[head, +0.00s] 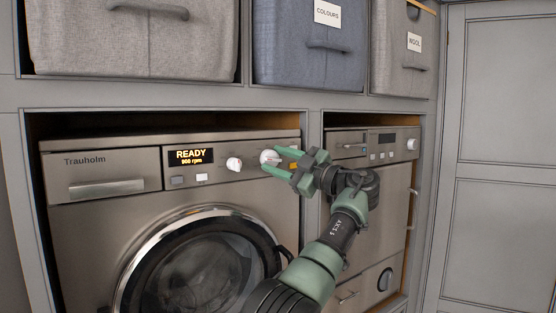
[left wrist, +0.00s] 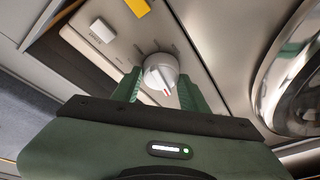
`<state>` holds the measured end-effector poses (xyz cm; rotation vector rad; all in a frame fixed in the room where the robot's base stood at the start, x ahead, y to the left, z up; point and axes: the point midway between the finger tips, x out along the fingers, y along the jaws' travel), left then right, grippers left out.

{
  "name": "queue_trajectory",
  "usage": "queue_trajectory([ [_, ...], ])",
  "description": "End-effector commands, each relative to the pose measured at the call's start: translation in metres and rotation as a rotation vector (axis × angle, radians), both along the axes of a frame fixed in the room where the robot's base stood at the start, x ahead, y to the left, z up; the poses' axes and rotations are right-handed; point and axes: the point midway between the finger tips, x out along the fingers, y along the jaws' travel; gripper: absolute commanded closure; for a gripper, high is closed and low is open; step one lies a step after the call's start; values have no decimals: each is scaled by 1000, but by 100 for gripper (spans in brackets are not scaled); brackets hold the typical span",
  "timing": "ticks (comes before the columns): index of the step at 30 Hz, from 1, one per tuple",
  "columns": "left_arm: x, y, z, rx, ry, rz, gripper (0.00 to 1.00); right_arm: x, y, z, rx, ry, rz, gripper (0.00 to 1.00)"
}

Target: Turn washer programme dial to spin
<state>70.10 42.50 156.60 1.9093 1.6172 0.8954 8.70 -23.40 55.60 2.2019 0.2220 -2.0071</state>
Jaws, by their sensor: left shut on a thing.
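The washer (head: 110,212) stands in the left bay, its display (head: 190,157) reading READY with an rpm figure below. Its panel has two round white dials, a left one (head: 234,164) and a right one (head: 268,156). My left gripper (head: 272,163) is at the right dial, with its green fingers on either side of it. In the left wrist view, the white dial (left wrist: 160,70) sits between the fingers, its red mark toward the gripper body. I cannot read which dial is the programme dial or the small markings. My right gripper is not in view.
A yellow button (left wrist: 138,7) and a white button (left wrist: 103,30) sit near the held dial. The round washer door (head: 200,265) is below the panel. A second appliance (head: 385,200) stands at right. Fabric baskets (head: 308,65) fill the shelf above.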

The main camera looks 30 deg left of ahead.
Motion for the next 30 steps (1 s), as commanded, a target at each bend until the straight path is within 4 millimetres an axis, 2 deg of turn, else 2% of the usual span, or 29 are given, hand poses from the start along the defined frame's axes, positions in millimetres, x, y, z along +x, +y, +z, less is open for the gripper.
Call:
queue_trajectory([
  [7, 0, 0, -1, -2, 2, 0, 97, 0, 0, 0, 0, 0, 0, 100],
  [8, 0, 0, -1, -1, 2, -1, 48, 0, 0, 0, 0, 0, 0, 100],
  [9, 0, 0, -1, -1, 2, -1, 37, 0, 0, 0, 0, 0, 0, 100],
  [10, 0, 0, -1, -1, 2, -1, 35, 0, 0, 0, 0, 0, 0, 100],
  [20, 0, -2, -2, 0, 1, -1, 35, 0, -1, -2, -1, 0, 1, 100],
  [23, 0, -12, -5, 0, 1, -3, 35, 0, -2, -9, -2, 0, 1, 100],
  [30, -4, -53, -14, 1, 2, -3, 35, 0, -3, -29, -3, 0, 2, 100],
])
